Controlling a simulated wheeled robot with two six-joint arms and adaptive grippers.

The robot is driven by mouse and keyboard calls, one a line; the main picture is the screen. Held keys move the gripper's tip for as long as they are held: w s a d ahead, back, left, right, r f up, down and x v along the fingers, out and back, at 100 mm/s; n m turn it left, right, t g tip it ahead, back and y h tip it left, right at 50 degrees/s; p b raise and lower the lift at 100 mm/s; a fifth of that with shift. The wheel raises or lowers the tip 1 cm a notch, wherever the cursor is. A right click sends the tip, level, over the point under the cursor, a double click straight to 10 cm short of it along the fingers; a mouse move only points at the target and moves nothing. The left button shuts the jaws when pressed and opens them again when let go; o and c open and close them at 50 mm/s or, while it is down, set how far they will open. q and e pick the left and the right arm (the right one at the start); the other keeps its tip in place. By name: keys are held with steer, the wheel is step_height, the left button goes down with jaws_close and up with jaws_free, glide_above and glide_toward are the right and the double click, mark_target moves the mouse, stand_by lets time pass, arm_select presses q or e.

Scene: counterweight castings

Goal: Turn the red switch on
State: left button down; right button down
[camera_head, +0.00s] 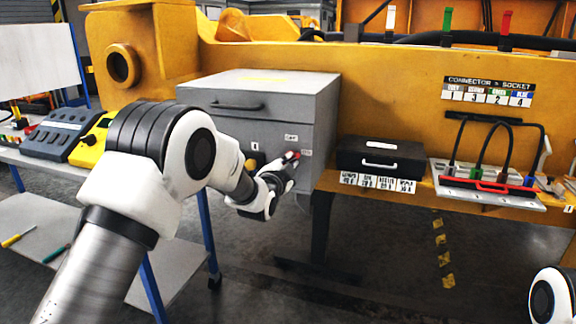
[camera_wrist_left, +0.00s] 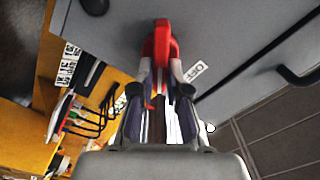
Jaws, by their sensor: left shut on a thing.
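The red switch (camera_wrist_left: 161,42) is a red handle on the front of a grey cabinet (camera_head: 225,100). In the head view only a small red part of the switch (camera_head: 293,156) shows past my gripper. My left gripper (camera_head: 287,163) is at the cabinet front, right of its middle. In the wrist view the left fingertips (camera_wrist_left: 164,68) are closed around the lower part of the red handle, which sticks out beyond them. A small white label (camera_wrist_left: 195,72) sits beside the switch. My right gripper is out of view.
A black case (camera_head: 380,155) and a tray of cables with a red handle (camera_head: 490,185) stand to the right on the yellow ledge. A bench with a grey box (camera_head: 58,135) and a yellow device (camera_head: 90,145) is at the left. The floor below the ledge is mostly clear.

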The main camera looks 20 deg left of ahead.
arm_select(q)
steer(key=shift+f+m+b, duration=0.2)
steer(key=shift+m+b, duration=0.25)
steer(key=shift+m, duration=1.35)
steer(key=shift+f+m+b, duration=0.15)
steer(key=shift+m+b, duration=0.25)
steer(key=shift+m, duration=1.4)
steer(key=c, duration=1.2)
jaws_free()
steer(key=shift+o, duration=0.2)
steer(key=s, duration=1.2)
steer(key=shift+a, duration=0.2)
